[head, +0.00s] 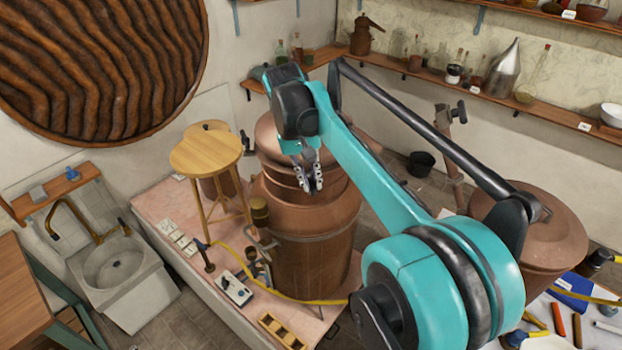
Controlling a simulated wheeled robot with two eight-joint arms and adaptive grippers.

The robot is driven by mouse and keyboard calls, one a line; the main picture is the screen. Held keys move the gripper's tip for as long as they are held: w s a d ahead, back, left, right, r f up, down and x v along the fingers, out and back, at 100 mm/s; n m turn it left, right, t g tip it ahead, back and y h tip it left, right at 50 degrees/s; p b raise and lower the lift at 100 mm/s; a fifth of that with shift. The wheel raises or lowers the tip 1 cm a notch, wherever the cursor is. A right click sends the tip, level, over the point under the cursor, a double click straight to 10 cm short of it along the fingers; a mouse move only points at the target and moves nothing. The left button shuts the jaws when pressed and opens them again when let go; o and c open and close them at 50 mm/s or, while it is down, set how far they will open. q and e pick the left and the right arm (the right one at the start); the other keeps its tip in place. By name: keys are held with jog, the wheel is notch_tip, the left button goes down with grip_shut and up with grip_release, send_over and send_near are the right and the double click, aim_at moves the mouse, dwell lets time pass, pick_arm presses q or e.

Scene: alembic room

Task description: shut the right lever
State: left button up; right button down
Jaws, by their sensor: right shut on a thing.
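The large copper still (302,262) stands on the pink-topped bench, with banded copper rings around its neck. My right gripper (312,184) points down at the front of these rings, at the still's upper right. Its metal fingers are closed on a small part there, which seems to be the right lever; the fingers hide most of it, so its angle cannot be told. My teal right arm crosses in front of the still's right side and covers what lies behind it. My left gripper is not in view.
A wooden stool (206,153) stands on the bench (165,207) left of the still. A yellow hose (262,287) and a small control box (235,289) lie in front. A second copper vessel (550,232) is at the right. Wall shelves (480,92) hold bottles.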

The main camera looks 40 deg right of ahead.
jog(key=c, duration=1.5)
grip_release()
jog(key=shift+c, duration=0.2)
notch_tip(320, 180, up, 12)
jog(key=w+a, duration=0.1)
jog(key=a, duration=0.1)
jog(key=shift+w+f, duration=0.15)
jog(key=shift+a+f, duration=0.1)
jog(key=s+a+f+n+t+y, duration=0.1)
jog(key=s+a+f+n+t, duration=0.15)
jog(key=s+a+f, duration=0.4)
jog(key=s+a+f+n+t, duration=0.1)
jog(key=a+f+t, duration=0.2)
jog(key=f, duration=0.6)
jog(key=s+a+f+n+t+y, duration=0.1)
jog(key=s+a+f+n+t, duration=0.2)
jog(key=f, duration=0.4)
notch_tip(320, 180, down, 37)
jog(key=s+a+b, duration=0.1)
jog(key=b, duration=3.5)
jog(key=shift+s+a, duration=0.15)
